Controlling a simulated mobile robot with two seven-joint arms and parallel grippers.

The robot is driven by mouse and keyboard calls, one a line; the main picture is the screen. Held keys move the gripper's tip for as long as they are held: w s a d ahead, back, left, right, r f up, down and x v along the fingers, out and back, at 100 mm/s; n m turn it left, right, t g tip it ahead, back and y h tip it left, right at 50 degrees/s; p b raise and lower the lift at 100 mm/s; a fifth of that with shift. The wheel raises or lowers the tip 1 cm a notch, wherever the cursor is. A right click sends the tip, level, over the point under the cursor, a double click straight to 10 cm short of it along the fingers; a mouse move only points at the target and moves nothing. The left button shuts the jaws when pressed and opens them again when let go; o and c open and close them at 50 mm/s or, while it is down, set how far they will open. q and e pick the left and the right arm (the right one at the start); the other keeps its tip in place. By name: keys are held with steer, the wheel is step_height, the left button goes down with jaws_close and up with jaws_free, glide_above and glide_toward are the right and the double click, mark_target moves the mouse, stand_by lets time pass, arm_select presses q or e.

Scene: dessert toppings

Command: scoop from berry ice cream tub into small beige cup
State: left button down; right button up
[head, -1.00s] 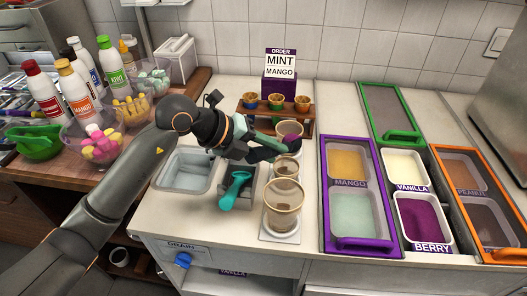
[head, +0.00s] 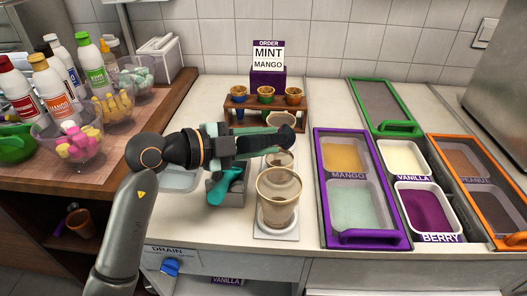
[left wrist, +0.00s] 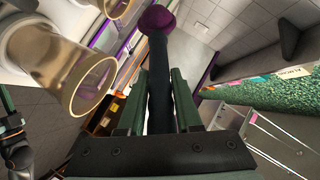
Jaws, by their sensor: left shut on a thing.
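My left gripper (head: 262,142) is shut on a dark scoop handle (left wrist: 158,85). The scoop's round end (left wrist: 156,18) looks purple in the left wrist view; I cannot tell whether that is berry ice cream. In the head view the scoop's dark end (head: 287,133) is close in front of the small beige cup (head: 283,117), partly covering it. The cup's opening looks pale. The berry ice cream tub (head: 426,208) is at the right, purple inside, with nothing over it.
A large beige cup (head: 279,200) stands in front, with a medium one (head: 278,160) behind it. A teal scoop (head: 227,184) sits in a grey holder to the left. Behind is a wooden rack (head: 246,112) of small cones. The mango tub (head: 344,156) is to the right.

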arm_select(q)
steer(key=n+p, duration=0.1)
steer(key=n+t+p, duration=0.1)
steer(key=n+p, duration=0.1)
steer(key=shift+a+r, duration=0.1)
steer(key=shift+r, duration=0.15)
steer(key=shift+w+f+n+t+p, duration=0.15)
steer(key=shift+n+t+p, duration=0.25)
steer(key=shift+n+p, duration=0.35)
steer(key=shift+f, duration=0.65)
arm_select(e)
step_height(320, 180, up, 6)
steer(key=shift+w+d+r, duration=0.15)
steer(key=shift+d, duration=0.3)
arm_select(q)
step_height(320, 180, up, 5)
steer(key=p, duration=0.6)
steer(key=shift+f+p, duration=0.15)
steer(key=shift+p, duration=0.2)
steer(key=shift+r, duration=0.65)
arm_select(e)
step_height(320, 180, up, 6)
